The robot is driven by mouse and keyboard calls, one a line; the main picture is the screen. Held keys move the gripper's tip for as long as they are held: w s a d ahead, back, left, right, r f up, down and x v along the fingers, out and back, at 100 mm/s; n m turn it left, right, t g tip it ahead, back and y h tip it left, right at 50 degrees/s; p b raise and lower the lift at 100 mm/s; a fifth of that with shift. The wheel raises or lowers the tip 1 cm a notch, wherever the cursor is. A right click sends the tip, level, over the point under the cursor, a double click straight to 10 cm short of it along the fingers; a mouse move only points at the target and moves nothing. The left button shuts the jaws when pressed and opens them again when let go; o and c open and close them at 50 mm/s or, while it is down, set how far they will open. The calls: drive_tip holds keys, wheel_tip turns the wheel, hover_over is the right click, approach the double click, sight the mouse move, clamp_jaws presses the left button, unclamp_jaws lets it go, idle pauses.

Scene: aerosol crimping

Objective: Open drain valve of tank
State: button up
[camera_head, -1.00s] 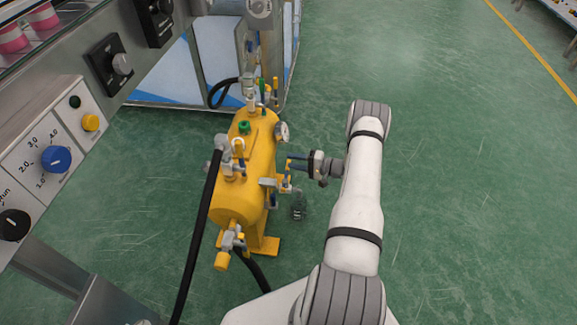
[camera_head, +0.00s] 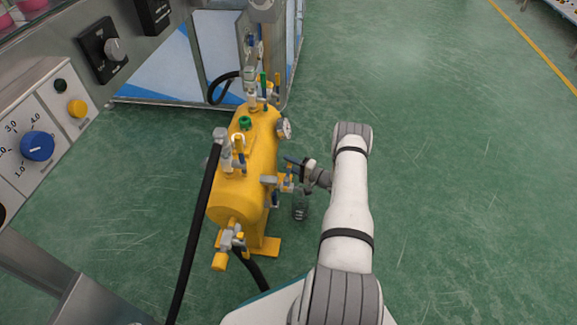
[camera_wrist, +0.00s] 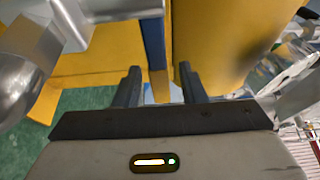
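The yellow tank (camera_head: 252,165) stands on the green floor in the head view. A metal valve fitting (camera_head: 270,181) sticks out from its right side, with small blue and yellow parts around it. My gripper (camera_head: 292,175) is at this fitting, coming from the right. In the wrist view my gripper (camera_wrist: 160,85) is open, its two dark fingers apart with nothing held. A blue bar (camera_wrist: 153,40), seemingly a valve lever, lies ahead of the gap between them. Silver fittings (camera_wrist: 30,60) fill the left. Whether the fingers touch the bar cannot be told.
A black hose (camera_head: 196,225) runs down the tank's left side. A gauge (camera_head: 284,128) and more valves sit on the tank. The control panel (camera_head: 75,85) is at left; the floor at right is free.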

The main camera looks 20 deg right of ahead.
clamp_jaws()
idle(0.4)
